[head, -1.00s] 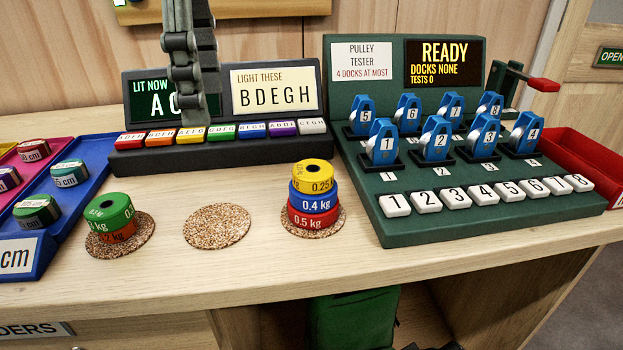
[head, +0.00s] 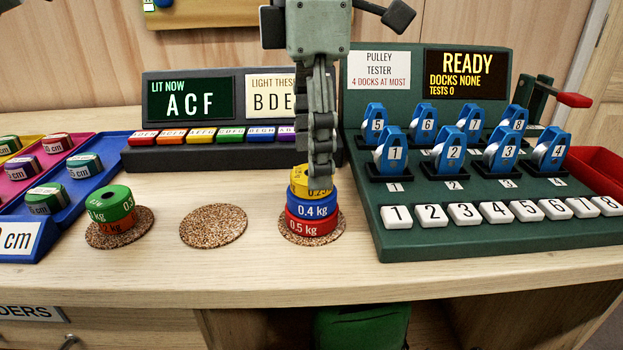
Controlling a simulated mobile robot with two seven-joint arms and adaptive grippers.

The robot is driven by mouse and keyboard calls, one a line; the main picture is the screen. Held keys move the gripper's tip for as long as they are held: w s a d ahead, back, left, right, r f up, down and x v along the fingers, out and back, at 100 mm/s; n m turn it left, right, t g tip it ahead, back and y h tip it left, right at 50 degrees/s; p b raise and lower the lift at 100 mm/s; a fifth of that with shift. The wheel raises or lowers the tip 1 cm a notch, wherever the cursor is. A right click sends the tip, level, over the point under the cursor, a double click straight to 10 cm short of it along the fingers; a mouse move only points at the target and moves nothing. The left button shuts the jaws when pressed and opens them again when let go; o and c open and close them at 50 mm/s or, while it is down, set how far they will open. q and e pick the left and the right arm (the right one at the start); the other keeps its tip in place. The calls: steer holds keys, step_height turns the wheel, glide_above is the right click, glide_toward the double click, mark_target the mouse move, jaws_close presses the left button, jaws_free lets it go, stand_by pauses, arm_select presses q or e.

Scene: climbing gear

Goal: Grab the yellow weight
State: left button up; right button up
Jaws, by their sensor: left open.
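The yellow weight (head: 300,183) is the top ring of a stack on the right-hand cork mat (head: 290,233). Under it are the blue 0.4 kg weight (head: 313,208) and the red 0.5 kg weight (head: 312,227). My left gripper (head: 320,185) points down from above, with its fingertips at the yellow weight and overlapping its right part in the picture. The gripper is open. The fingers hide part of the weight's label, and I cannot tell whether they touch it. My right gripper is out of view.
A green weight (head: 110,203) sits on an orange one (head: 118,227) on the left cork mat. The middle cork mat (head: 213,226) is bare. The green pulley tester (head: 400,250) stands close on the right. The lit-letter panel (head: 160,158) is behind.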

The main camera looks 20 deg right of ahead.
arm_select(q)
step_height(320, 180, down, 2)
steer(key=shift+f, duration=0.1)
steer(key=c, duration=1.4)
steer(key=shift+c, duration=0.3)
steer(key=shift+r, duration=0.2)
